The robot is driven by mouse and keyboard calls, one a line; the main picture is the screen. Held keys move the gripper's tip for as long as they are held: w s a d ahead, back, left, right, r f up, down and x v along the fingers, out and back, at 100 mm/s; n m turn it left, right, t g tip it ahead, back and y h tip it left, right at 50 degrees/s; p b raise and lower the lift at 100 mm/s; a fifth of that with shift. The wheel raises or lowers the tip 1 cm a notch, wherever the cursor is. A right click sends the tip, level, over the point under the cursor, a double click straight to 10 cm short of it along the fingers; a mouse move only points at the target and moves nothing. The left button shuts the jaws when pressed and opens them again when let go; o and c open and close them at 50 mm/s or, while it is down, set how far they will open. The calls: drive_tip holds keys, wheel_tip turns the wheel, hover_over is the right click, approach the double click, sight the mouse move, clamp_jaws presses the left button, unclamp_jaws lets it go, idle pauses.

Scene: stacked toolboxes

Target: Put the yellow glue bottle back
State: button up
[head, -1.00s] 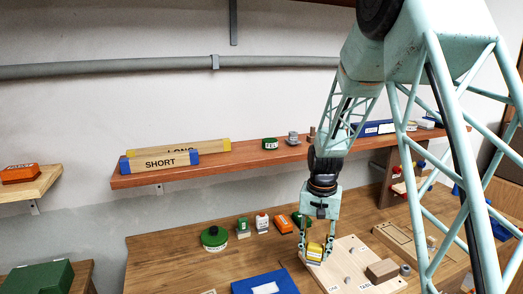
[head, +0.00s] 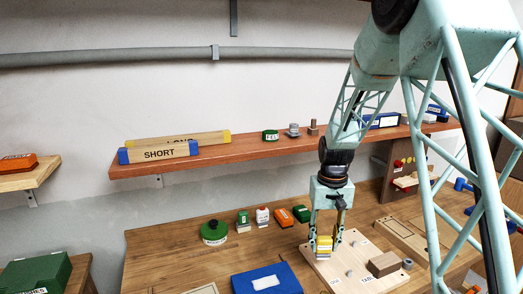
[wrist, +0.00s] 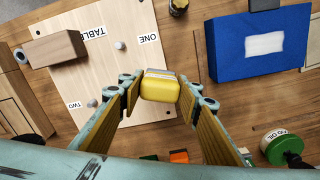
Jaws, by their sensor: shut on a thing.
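The yellow glue bottle (head: 323,244) is between the fingers of my gripper (head: 326,238), which is shut on it. In the wrist view the yellow bottle (wrist: 160,86) shows between the two finger pads (wrist: 160,95), over the edge of a pale wooden board. In the head view it is at the back left edge of that board (head: 345,268). I cannot tell how high it is above the board or table.
A green round tin (head: 214,233) and a blue box (head: 267,280) are nearby. A wooden block (head: 383,264) sits on the board.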

drive_tip(key=shift+w+r, duration=0.1)
drive_tip(key=shift+r, duration=0.5)
wheel_tip(320, 180, up, 12)
drive_tip(key=shift+s, duration=0.35)
drive_tip(key=shift+s+a+f, duration=0.1)
drive_tip(key=shift+s+a, duration=0.05)
